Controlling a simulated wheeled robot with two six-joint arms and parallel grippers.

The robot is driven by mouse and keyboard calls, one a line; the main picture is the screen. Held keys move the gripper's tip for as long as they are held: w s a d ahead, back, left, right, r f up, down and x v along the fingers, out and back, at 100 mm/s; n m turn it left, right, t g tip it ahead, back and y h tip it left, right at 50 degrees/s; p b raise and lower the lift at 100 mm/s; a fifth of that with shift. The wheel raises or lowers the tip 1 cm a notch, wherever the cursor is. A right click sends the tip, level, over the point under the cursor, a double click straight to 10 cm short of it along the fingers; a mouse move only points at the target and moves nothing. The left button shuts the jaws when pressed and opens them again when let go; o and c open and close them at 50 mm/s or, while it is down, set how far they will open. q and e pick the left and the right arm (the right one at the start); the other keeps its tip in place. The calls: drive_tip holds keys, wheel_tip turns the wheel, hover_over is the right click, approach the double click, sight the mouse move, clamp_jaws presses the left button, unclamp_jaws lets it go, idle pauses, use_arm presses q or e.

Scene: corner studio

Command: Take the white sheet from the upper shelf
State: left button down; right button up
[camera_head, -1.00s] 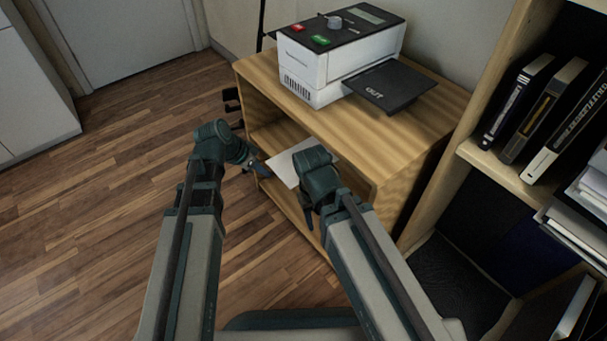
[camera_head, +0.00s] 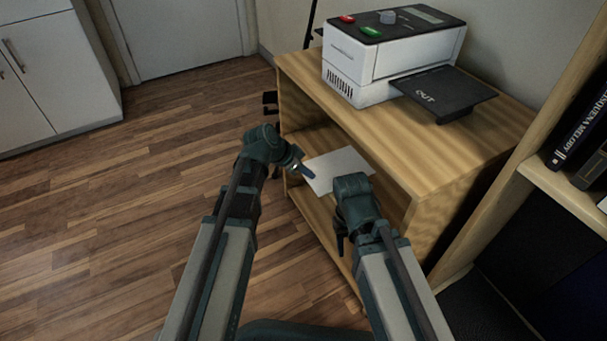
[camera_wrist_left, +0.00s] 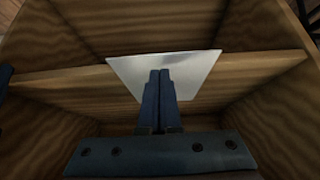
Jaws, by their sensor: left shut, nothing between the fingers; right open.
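The white sheet (camera_head: 343,166) lies on the upper shelf (camera_head: 308,141) inside the wooden cabinet. In the left wrist view the sheet (camera_wrist_left: 196,70) overhangs the shelf's front edge. My left gripper (camera_head: 304,171) is shut and empty at the sheet's left side. In the wrist view its closed fingers (camera_wrist_left: 160,75) cover the middle of the sheet; I cannot tell whether they touch it. My right gripper (camera_head: 341,240) is open and empty, below the sheet in front of the cabinet. The right forearm hides part of the shelf and the cabinet opening.
A white machine (camera_head: 385,60) with a black out tray (camera_head: 443,95) stands on the cabinet top (camera_head: 320,90). A bookshelf (camera_head: 560,190) stands close on the right. The wooden floor (camera_head: 130,200) on the left is clear.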

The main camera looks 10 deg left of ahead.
sight(328, 174)
use_arm(q)
drive_tip(key=w+d, duration=0.1)
drive_tip(key=d, duration=0.1)
drive_tip(key=w+d, duration=0.4)
drive_tip(key=shift+d, duration=0.3)
drive_tip(key=shift+s+a+f+b, duration=0.15)
drive_tip(key=shift+s+f+b, duration=0.1)
drive_tip(key=shift+f+b, duration=0.55)
drive_tip(key=shift+s+a, duration=0.1)
drive_tip(key=shift+s+a, duration=0.55)
drive_tip(key=shift+a, duration=0.15)
